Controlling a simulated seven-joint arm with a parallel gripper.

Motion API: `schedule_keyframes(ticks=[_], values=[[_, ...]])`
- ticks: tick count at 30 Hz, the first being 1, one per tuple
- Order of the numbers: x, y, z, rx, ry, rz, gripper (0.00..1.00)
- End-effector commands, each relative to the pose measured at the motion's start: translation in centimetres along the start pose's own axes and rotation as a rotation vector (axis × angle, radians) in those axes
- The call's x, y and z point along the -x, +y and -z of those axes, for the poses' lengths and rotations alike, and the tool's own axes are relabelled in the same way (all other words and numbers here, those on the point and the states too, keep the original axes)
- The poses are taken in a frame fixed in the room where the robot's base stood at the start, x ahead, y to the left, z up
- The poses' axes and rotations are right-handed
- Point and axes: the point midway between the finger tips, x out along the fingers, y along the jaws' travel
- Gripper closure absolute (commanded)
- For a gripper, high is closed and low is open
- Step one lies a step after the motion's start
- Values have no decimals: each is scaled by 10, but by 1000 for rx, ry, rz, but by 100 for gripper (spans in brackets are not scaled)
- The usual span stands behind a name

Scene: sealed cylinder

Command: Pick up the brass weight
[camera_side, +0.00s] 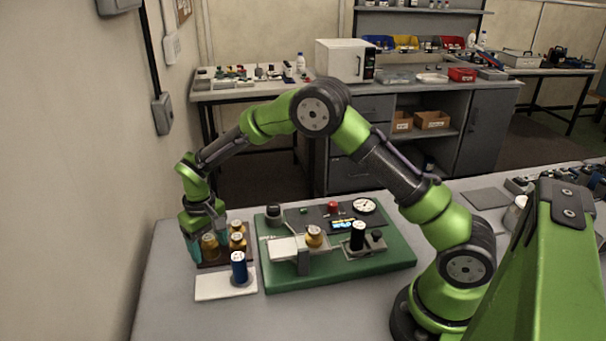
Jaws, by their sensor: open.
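Several brass weights stand on a dark brown tray (212,263) at the left of the table: a front left one (210,247), a front right one (238,243) and one behind (237,227). Another brass weight (314,237) sits on the green-based apparatus (340,277). My gripper (208,242) points down over the tray, open, with its teal fingers either side of the front left weight. Whether the fingers touch that weight I cannot tell. The gripper partly hides its top.
A blue cylinder with a white top (239,268) stands on a white pad (215,287) just in front of the tray. A black cylinder (357,237), a red knob (333,207) and a dial (364,205) are on the apparatus. The front table area is clear; a wall is close on the left.

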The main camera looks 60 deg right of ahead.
Motion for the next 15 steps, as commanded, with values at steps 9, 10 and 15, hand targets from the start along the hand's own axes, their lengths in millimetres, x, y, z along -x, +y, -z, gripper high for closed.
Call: schedule_keyframes(ticks=[9, 10, 15], values=[[1, 0, 0, 0, 1, 0, 56], [1, 0, 0, 0, 1, 0, 61], [1, 0, 0, 1, 1, 0, 87]])
